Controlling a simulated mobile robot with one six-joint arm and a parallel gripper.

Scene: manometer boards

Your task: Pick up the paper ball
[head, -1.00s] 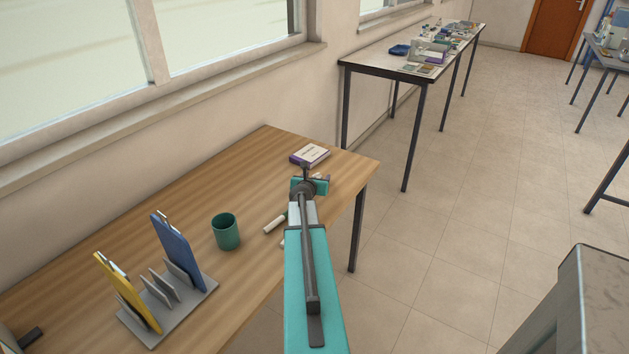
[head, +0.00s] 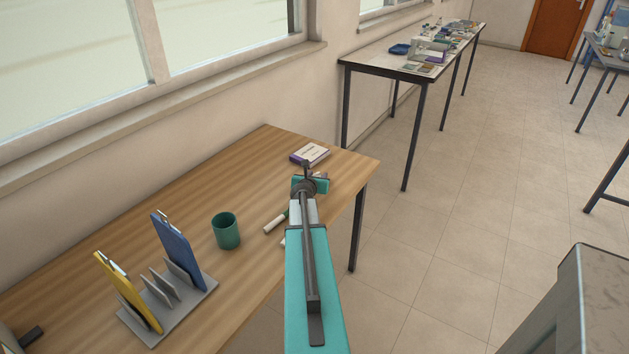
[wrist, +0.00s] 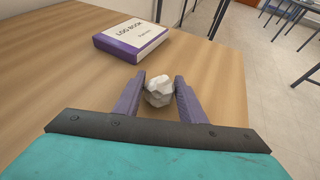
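The paper ball (wrist: 158,92) is a small, white, crumpled lump in the wrist view. It sits between the two purple fingers of my gripper (wrist: 160,82), near their tips. The fingers stand apart on either side of it, with very little room between them and the ball. I see no clear grip on it. In the head view my gripper (head: 311,184) is low over the right end of the wooden table (head: 165,205), and the ball is not clear there.
A purple and white log book (wrist: 130,36) lies just beyond the ball. A green cup (head: 226,232), a white marker (head: 275,222) and a grey rack (head: 186,305) with blue and yellow clipboards are to the left. The table's right edge is close.

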